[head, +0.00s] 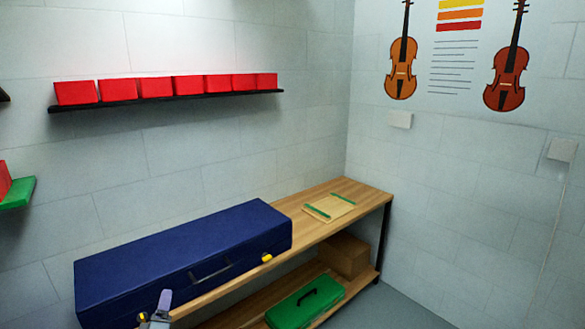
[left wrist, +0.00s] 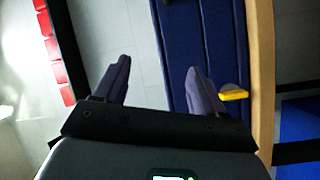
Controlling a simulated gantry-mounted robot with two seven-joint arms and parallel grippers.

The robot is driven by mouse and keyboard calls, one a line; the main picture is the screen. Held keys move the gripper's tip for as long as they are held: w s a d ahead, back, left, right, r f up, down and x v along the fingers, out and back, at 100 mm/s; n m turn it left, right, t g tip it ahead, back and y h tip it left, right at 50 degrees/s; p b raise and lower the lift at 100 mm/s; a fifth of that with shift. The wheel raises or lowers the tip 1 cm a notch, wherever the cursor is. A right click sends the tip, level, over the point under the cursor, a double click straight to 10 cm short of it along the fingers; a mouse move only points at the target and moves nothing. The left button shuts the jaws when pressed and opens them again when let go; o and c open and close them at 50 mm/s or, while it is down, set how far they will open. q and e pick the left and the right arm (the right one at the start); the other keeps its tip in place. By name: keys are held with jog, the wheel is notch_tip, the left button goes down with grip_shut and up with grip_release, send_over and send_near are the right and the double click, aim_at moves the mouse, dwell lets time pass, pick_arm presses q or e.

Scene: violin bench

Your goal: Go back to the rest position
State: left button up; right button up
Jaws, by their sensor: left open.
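My left gripper (head: 164,300) shows at the bottom edge of the head view, in front of the long blue case near its left end. In the left wrist view the two fingers of my left gripper (left wrist: 156,66) are spread apart with nothing between them. The blue case (head: 180,250) lies closed on the wooden bench (head: 345,188); its dark handle and a yellow latch (head: 267,258) face the front. In the left wrist view the blue case (left wrist: 215,40) runs behind the right finger, and a yellow latch (left wrist: 234,95) shows beside that finger. My right gripper is not in view.
A green box (head: 300,305) and a brown box (head: 345,254) stand on the bench's lower shelf. A light wooden board with green strips (head: 330,207) lies at the bench's far end. Red boxes (head: 157,87) line a wall shelf. Grey floor is clear at right.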

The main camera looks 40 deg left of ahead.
pick_arm(q)
jog(key=w+d+f+m+h+p, duration=0.1)
jog(key=w+d+m+h, duration=0.2)
jog(key=d, duration=0.5)
jog(key=w+d+f+m+t+h+p, duration=0.1)
jog(key=w+d+f+m+h, duration=0.1)
jog(key=d+m+h, duration=0.45)
jog(key=w+d+f+m+h+p, duration=0.1)
jog(key=w+d+m, duration=0.15)
jog(key=d, duration=0.75)
jog(key=s+d+f+m+g+h, duration=0.2)
jog(key=s+d+m+g+h, duration=0.15)
jog(key=s+d+m, duration=0.5)
jog(key=s+d+f+m+g+h, duration=0.15)
jog(key=s+d+m+g, duration=0.4)
jog(key=d, duration=0.65)
notch_tip(320, 180, up, 38)
jog(key=t+p, duration=0.1)
jog(key=p, duration=3.7)
jog(key=shift+w+p, duration=0.25)
jog(key=shift+p, duration=0.1)
